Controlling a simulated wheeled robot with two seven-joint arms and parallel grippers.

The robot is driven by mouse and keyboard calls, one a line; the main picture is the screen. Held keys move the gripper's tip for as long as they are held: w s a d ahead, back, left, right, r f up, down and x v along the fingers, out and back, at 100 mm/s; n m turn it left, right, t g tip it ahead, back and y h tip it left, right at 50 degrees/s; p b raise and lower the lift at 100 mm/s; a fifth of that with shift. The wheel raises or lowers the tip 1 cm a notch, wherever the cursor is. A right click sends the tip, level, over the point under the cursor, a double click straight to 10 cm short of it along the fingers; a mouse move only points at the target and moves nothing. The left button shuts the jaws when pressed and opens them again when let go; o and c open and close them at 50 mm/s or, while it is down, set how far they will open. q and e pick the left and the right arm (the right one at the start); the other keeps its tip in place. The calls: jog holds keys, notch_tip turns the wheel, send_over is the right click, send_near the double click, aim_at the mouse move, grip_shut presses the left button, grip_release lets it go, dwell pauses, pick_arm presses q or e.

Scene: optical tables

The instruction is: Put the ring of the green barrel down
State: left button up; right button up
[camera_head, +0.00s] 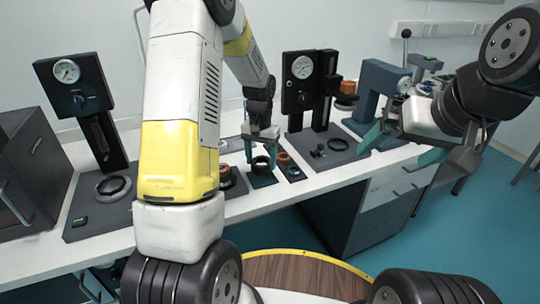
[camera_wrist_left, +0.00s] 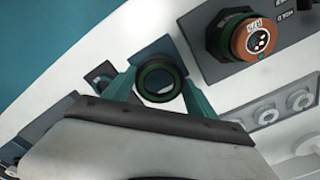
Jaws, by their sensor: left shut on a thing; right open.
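My left gripper (camera_head: 261,158) points down over the white bench, with its teal fingers closed on opposite sides of a dark ring (camera_head: 261,164). In the left wrist view the ring (camera_wrist_left: 160,77) sits between the fingertips, dark with a green tint on its outer side and an open centre. A small dark green pad (camera_head: 262,181) lies below the ring; I cannot tell whether the ring touches anything beneath it. My right gripper (camera_head: 402,148) is open and empty at the right, its teal fingers wide apart.
A dark tray (camera_head: 293,173) with an orange-topped part (camera_wrist_left: 255,40) is close right of the ring. Another dark round part (camera_head: 228,176) is at its left. Gauge stands (camera_head: 302,95) and (camera_head: 78,95) rise from the bench (camera_head: 240,207). Its front strip is clear.

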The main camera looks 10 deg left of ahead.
aim_at(261, 162)
pick_arm(q)
jog(key=shift+s+f, duration=0.1)
jog(key=shift+f, duration=1.4)
jog(key=shift+f, duration=0.1)
jog(key=o, duration=1.7)
notch_tip(261, 162, up, 12)
jog(key=s+r+t+h, duration=0.1)
jog(key=s+r+t, duration=0.2)
jog(key=s+r, duration=0.7)
jog(key=s+r+t, duration=0.1)
jog(key=s, duration=0.3)
jog(key=s+d+r+n+t, duration=0.1)
jog(key=s+r, duration=0.1)
jog(key=s, duration=0.3)
jog(key=s+d+r+t+h, duration=0.1)
jog(key=s+r, duration=0.1)
jog(key=s, duration=0.3)
jog(key=shift+d, duration=0.2)
